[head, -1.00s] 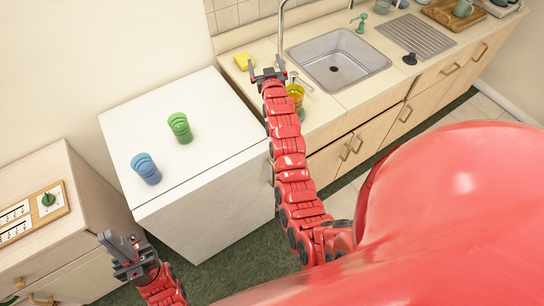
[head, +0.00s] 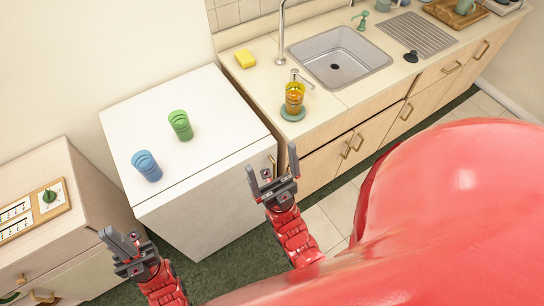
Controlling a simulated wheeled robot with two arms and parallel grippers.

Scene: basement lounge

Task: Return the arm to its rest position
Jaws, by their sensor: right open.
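My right gripper (head: 271,177) is open and empty, in front of the white cabinet and the counter's lower doors. Its red arm is drawn back toward my body. My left gripper (head: 124,243) is at the lower left, in front of the white cabinet and the wooden drawer unit. Its fingers point up and left, and I cannot tell how far apart they are.
A blue cup (head: 146,166) and a green cup (head: 180,125) stand on the white cabinet (head: 225,100). A yellow sponge (head: 245,59) lies behind the amber glass, left of the sink (head: 340,58). The wooden drawer unit (head: 95,205) is at the left. Green carpet shows below.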

